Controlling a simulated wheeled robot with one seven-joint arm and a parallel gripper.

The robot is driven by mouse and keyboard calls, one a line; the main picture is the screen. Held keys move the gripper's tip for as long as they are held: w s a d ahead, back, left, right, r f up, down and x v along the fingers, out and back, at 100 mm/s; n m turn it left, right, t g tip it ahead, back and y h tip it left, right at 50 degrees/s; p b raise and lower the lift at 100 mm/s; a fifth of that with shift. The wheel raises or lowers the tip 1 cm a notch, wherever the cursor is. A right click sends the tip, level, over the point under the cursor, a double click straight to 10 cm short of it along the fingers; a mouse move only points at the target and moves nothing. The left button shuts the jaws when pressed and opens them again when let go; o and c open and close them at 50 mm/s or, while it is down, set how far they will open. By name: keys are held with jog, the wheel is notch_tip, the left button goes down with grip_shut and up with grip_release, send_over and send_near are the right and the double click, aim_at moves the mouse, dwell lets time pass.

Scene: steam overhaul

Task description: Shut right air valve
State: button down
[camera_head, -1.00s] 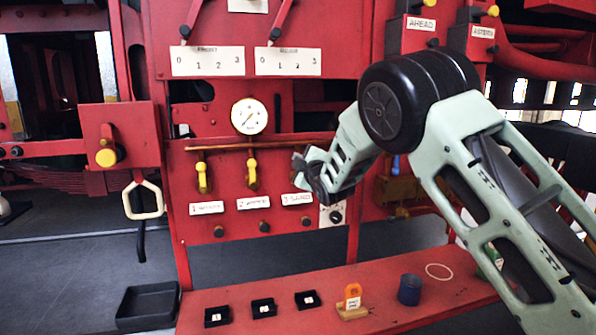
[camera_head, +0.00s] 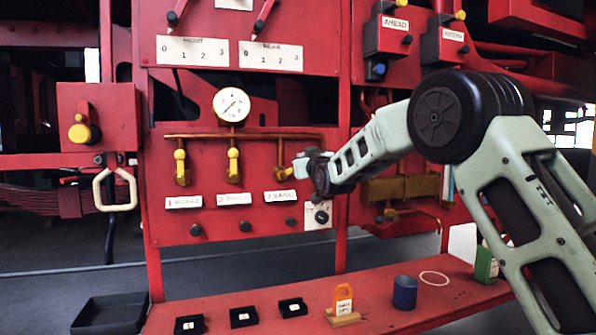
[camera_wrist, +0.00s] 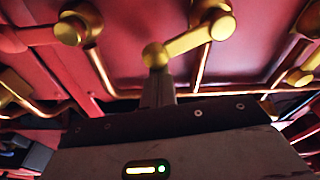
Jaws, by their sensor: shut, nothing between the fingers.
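Three yellow valves hang from a copper pipe under a round gauge: the left one (camera_head: 182,168), the middle one (camera_head: 233,165) and the right one (camera_head: 280,173), above a label reading 3 (camera_head: 281,198). My gripper (camera_head: 300,165) is shut and empty, just right of the right valve, and hides part of it. In the wrist view, a brass lever with a round knob (camera_wrist: 155,55) slants up to its pivot, right in front of my gripper (camera_wrist: 160,88). I cannot tell whether they touch.
A white-handled ring (camera_head: 115,190) hangs at the left. Dark knobs sit under the valve labels.

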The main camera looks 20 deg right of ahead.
jog(key=shift+d+f+m+h+b, duration=0.25)
jog(key=shift+f+m+b, duration=0.25)
jog(key=shift+m+b, duration=0.4)
jog(key=shift+d+f+m+h+b, duration=0.15)
jog(key=shift+d+f+m+b, duration=0.1)
jog(key=shift+f+m+b, duration=0.45)
jog(key=shift+d+f+m+h+b, duration=0.25)
jog(key=shift+f+m+b, duration=0.1)
jog(key=shift+m+b, duration=0.65)
jog(key=shift+m, duration=0.3)
jog(key=shift+r, duration=0.1)
notch_tip(320, 180, up, 5)
jog(key=p, duration=0.3)
jog(key=s+f+b, duration=0.2)
jog(key=s+b, duration=0.2)
jog(key=s, duration=0.5)
jog(key=shift+d+f, duration=0.25)
jog(key=shift+f, duration=0.05)
